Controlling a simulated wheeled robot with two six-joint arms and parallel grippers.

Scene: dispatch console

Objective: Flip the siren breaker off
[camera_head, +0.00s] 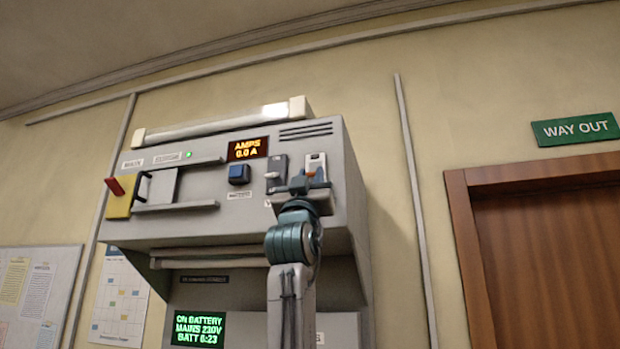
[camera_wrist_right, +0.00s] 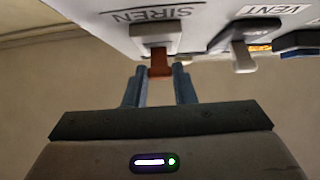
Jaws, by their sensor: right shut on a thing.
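The siren breaker (camera_head: 316,160) is a pale switch housing with an orange lever, at the right end of the console's front panel. In the right wrist view its reddish-brown lever (camera_wrist_right: 160,62) sticks out of the white housing beside an upside-down SIREN label (camera_wrist_right: 152,14). My right gripper (camera_head: 301,184) is at the lever from below. The head view partly hides the lever behind my gripper. My left gripper is not in view.
The grey VENT breaker (camera_wrist_right: 241,55) sits close beside the siren one and also shows in the head view (camera_head: 274,176). The AMPS display (camera_head: 248,149) reads 0.0 A. A blue button (camera_head: 239,174) and a red-handled yellow switch (camera_head: 121,196) are further left on the panel.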

